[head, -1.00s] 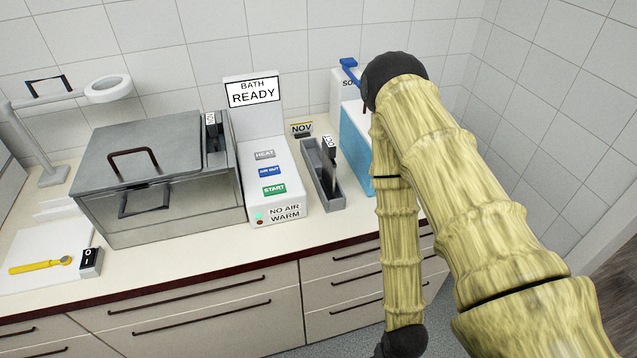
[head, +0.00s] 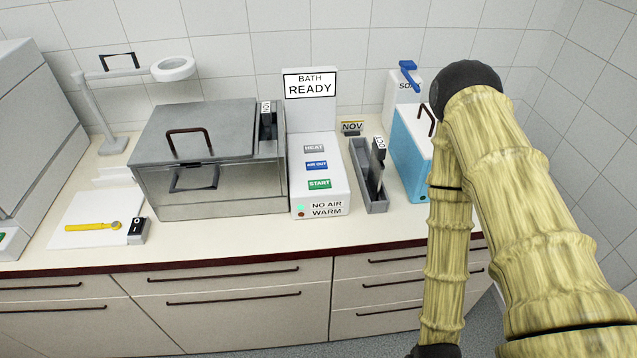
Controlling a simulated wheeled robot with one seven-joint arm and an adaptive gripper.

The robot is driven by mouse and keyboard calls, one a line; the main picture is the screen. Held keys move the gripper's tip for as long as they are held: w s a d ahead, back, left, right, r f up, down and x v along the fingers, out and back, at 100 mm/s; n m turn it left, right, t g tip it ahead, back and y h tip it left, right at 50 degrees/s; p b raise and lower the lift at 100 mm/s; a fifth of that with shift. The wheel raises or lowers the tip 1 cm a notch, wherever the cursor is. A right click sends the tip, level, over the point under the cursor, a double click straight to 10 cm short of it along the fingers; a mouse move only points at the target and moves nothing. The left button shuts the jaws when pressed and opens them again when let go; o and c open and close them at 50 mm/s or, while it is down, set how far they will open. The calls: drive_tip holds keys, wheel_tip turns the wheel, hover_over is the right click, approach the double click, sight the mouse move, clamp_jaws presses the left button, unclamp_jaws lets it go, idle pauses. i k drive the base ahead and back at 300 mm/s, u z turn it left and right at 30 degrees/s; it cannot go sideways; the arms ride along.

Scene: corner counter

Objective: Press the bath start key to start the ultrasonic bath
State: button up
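The ultrasonic bath (head: 215,195) is a steel tank with its lid down, on the counter left of centre. Its white control panel (head: 335,202) stands against its right side, with a sign (head: 310,86) reading "BATH READY". The green START key (head: 320,184) is lowest of three keys, below the blue AIR OUT key (head: 316,165) and grey HEAT key (head: 314,148). A label (head: 327,209) below reads "NO AIR WARM", with a lit green lamp beside it. My arm hangs folded at the right, in front of the counter. My gripper is not visible.
A grey holder (head: 371,207) with a black-and-white piece and a blue box (head: 408,150) stand right of the panel. Left are a yellow tool (head: 90,227) on a white sheet, a black switch (head: 137,231) and a lamp (head: 173,69). Counter in front of the panel is clear.

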sight(320, 184)
drive_tip(key=u, duration=1.45)
drive_tip(key=k, duration=0.45)
drive_tip(key=z, duration=0.7)
